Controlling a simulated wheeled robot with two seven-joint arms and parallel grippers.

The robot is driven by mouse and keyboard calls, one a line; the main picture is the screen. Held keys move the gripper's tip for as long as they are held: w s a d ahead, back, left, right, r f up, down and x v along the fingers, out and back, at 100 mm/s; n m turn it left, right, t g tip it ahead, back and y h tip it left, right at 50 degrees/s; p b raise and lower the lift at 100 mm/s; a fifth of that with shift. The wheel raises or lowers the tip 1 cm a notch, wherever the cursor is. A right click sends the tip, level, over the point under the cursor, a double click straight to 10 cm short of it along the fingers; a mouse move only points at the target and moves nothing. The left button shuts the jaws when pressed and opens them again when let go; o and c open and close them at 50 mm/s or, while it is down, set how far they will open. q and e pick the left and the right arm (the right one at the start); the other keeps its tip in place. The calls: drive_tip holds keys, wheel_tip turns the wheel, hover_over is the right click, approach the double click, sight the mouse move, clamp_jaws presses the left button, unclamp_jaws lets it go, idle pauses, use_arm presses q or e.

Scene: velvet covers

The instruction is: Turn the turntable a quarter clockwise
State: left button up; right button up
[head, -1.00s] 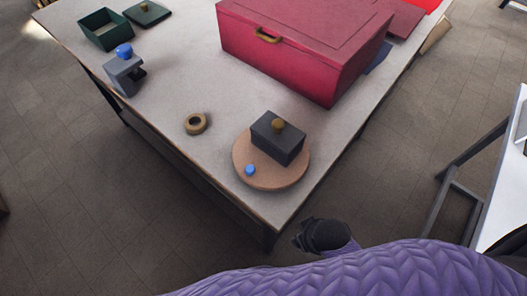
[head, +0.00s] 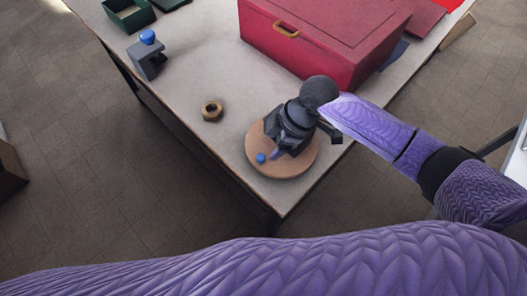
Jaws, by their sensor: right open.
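The turntable (head: 262,142) is a round, light wooden disc near the table's front corner. A blue knob (head: 261,158) sits near its front left edge. A dark box with a brass knob stood on the disc a second ago; my right gripper now hides most or all of it. My right gripper (head: 282,150) reaches in from the right and is over the turntable, with its fingers open close to the blue knob. I cannot tell whether it touches anything. My left gripper is not in view.
A large red chest (head: 310,45) stands behind the turntable.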

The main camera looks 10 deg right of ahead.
sight(261, 157)
drive_tip(key=b+x, duration=0.1)
drive_tip(key=x, duration=0.5)
drive_tip(key=shift+a+f, duration=0.2)
drive_tip(key=shift+f, duration=0.15)
clamp_jaws()
idle(0.9)
